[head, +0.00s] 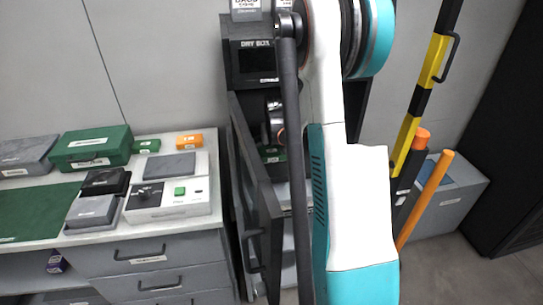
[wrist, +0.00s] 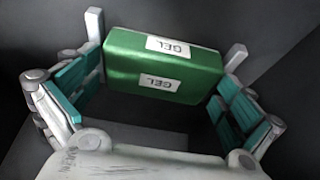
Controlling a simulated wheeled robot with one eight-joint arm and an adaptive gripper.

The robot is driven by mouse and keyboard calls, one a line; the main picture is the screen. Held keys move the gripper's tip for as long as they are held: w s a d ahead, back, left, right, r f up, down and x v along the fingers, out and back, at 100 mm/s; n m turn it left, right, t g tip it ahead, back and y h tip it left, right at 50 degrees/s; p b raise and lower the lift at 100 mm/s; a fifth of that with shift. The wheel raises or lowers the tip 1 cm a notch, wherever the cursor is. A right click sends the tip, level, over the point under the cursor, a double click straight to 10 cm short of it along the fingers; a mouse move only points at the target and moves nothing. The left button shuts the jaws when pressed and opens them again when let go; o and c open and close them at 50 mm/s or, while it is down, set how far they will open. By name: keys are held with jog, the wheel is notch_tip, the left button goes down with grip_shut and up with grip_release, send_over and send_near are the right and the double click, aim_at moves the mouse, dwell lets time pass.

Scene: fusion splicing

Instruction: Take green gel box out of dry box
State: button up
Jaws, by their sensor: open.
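The dry box (head: 249,44) is a tall black cabinet against the wall in the head view, with its door (head: 262,200) standing open. The green gel box (wrist: 165,66), with white GEL labels, sits inside a dark compartment in the wrist view. My gripper (wrist: 165,40) is open, with teal-padded fingers on the left and right of the gel box. The right finger is close to the box's right end; I cannot tell whether either finger touches it. In the head view my arm hides much of the dry box interior; a small green patch (head: 272,153) shows inside.
A workbench at left holds a green case (head: 90,148), a grey-white device (head: 168,188), a small green box (head: 146,146) and an orange box (head: 189,141). A yellow-black pole (head: 420,95), orange-ended rods (head: 425,198) and a grey bin (head: 455,200) stand at right.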

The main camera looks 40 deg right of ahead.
jog(key=c, duration=0.9)
jog(key=shift+r, duration=0.15)
